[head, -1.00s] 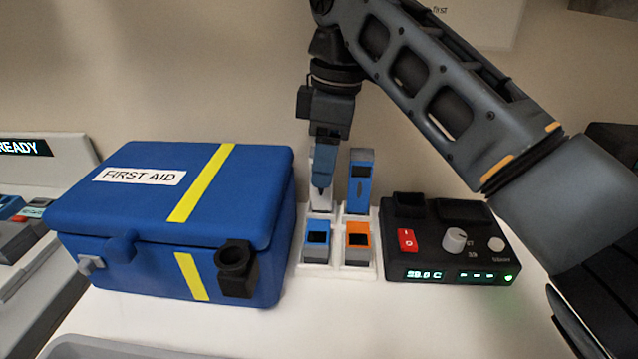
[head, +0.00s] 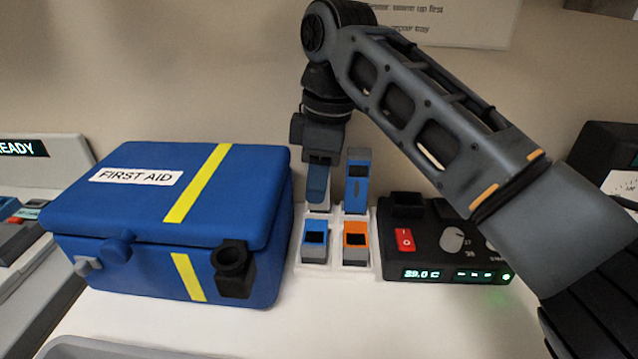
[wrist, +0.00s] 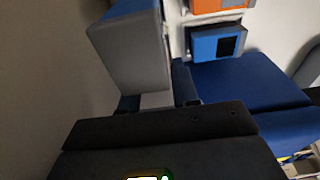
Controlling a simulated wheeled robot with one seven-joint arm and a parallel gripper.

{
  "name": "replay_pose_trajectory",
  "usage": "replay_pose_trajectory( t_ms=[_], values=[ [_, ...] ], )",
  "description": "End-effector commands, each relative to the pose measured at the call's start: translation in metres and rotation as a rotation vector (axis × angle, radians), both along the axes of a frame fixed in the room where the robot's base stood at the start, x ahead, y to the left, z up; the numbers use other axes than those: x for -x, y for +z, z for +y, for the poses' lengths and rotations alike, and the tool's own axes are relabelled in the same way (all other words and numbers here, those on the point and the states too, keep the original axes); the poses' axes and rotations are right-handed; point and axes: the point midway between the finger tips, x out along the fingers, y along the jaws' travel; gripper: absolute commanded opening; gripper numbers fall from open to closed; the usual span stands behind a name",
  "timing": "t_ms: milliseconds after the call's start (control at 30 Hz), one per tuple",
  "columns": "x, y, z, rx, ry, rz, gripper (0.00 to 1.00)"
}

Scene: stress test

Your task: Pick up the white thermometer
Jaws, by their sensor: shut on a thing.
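The white thermometer (head: 320,207) stands in the back left slot of the white rack (head: 310,265), mostly hidden behind my gripper (head: 317,192). In the wrist view, my gripper (wrist: 156,95) has its blue fingers on either side of a pale end of the thermometer (wrist: 156,100), shut on it. I cannot tell whether it is raised from its slot. A blue and grey thermometer (head: 358,182) stands in the slot to its right and is close beside the fingers in the wrist view (wrist: 128,50).
A blue thermometer (head: 315,240) and an orange one (head: 356,241) fill the front slots. A blue first aid box (head: 140,215) stands close on the left. A black control unit (head: 440,250) with a lit display is on the right. The wall is behind.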

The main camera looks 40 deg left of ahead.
Motion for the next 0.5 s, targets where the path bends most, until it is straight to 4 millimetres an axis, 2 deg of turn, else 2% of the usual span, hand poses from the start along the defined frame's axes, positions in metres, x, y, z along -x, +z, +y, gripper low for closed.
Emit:
replay_pose_trajectory(
  t_ms=[100, 367, 500],
  values=[
    [-0.0001, 0.0003, 0.0001, 0.0, 0.0, 0.0, 0.0],
    [0.0, 0.0017, 0.0001, -0.001, 0.0, -0.001, 0.0],
    [0.0, 0.0094, 0.0006, -0.001, 0.001, -0.001, 0.0]
  ],
)
